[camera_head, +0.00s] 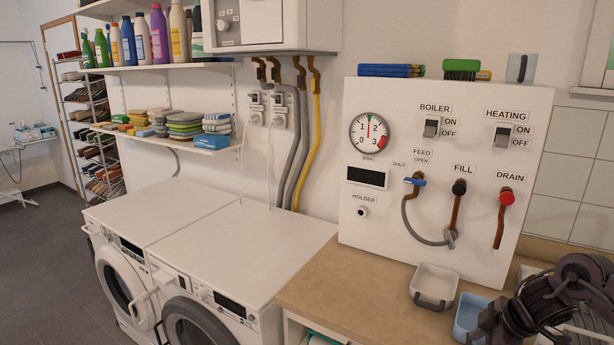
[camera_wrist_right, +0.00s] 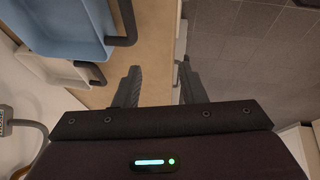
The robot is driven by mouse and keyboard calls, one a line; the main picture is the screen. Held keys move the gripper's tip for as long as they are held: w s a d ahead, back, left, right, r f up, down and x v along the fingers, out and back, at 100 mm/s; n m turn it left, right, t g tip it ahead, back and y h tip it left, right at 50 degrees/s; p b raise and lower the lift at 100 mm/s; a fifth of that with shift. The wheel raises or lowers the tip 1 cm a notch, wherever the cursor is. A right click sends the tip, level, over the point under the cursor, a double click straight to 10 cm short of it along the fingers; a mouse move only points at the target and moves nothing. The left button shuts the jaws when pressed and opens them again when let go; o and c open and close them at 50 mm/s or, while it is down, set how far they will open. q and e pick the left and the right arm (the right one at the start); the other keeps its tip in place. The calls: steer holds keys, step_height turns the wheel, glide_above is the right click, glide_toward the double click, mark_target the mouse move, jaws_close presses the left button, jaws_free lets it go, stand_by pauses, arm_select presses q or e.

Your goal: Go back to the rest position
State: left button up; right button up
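My right arm (camera_head: 575,285) shows at the lower right of the head view, over the wooden counter (camera_head: 350,280). My right gripper (camera_wrist_right: 160,78) shows in the right wrist view with its two dark fingers apart and nothing between them. Its fingertips lie over the front edge of the counter, beside a blue tray (camera_wrist_right: 65,25) with a dark handle. My left gripper and left arm are not in the head view.
A white tray (camera_head: 434,284) stands left of the blue tray (camera_head: 468,315), close to my right arm. A control panel (camera_head: 440,170) with valves and switches stands behind. Two white washing machines (camera_head: 250,250) are at left. A shoe rack (camera_head: 95,130) stands far left.

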steer(key=s+a+f+m+t, duration=0.1)
steer(key=s+a+f+t, duration=0.15)
steer(key=a, duration=1.05)
steer(key=s+a+f+t, duration=0.2)
steer(key=s+a+f, duration=0.15)
steer(key=a, duration=0.85)
steer(key=s+d+m+g+h, duration=0.1)
steer(key=s+d+m+g, duration=0.15)
steer(key=s, duration=0.35)
steer(key=s+d+f+m+g+h, duration=0.1)
steer(key=s+d+m, duration=0.25)
steer(key=s, duration=0.25)
steer(key=s+d+m+g+h, duration=0.1)
steer(key=s+d+m, duration=0.2)
steer(key=s+m, duration=0.15)
steer(key=s+f+n+g, duration=0.1)
steer(key=s+f+g, duration=0.15)
steer(key=f, duration=2.95)
steer(key=s+d+f, duration=0.3)
steer(key=s+f, duration=1.3)
steer(key=s, duration=0.4)
steer(key=shift+d+f, duration=0.15)
steer(key=shift+f, duration=0.05)
